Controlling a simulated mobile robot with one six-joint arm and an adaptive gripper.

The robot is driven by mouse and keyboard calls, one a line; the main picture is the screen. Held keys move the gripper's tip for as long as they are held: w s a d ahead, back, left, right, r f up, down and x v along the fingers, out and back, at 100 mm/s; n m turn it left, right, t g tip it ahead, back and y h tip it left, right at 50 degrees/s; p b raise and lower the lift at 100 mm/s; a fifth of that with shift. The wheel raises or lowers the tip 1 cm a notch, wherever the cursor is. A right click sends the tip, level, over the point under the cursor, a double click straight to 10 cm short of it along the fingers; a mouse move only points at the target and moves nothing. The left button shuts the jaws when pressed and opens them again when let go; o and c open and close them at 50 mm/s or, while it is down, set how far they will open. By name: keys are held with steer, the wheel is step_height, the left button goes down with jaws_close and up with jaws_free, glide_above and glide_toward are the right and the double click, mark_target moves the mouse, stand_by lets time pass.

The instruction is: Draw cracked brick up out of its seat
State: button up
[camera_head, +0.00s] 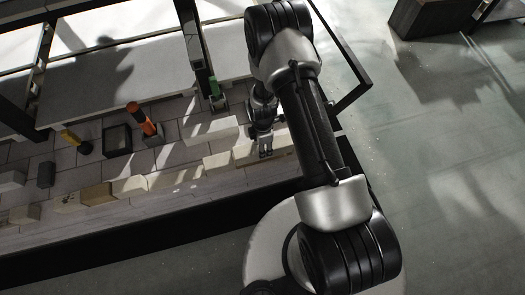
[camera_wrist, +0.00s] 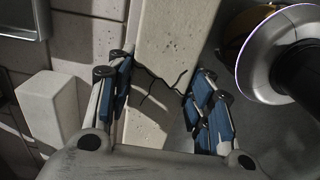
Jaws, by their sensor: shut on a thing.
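The cracked brick (camera_wrist: 176,35) is a long pale block with a jagged dark crack across it in the wrist view. My gripper (camera_wrist: 160,78) has its blue-padded fingers on either side of this brick, shut on it around the crack. In the head view my gripper (camera_head: 265,145) points down at the right end of the front brick row, and my arm hides part of that area. The lower part of the brick and its seat are hidden, so I cannot tell whether it sits down or is raised.
A pale block (camera_wrist: 53,103) stands left of my fingers. More pale bricks (camera_head: 130,186) line the car's front edge. An orange-and-black tool (camera_head: 141,119), a dark square box (camera_head: 117,140) and a yellow-handled tool (camera_head: 75,140) are on the deck. Open floor (camera_head: 450,170) lies to the right.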

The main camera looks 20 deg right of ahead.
steer(key=shift+r+p, duration=2.6)
steer(key=shift+r, duration=1.6)
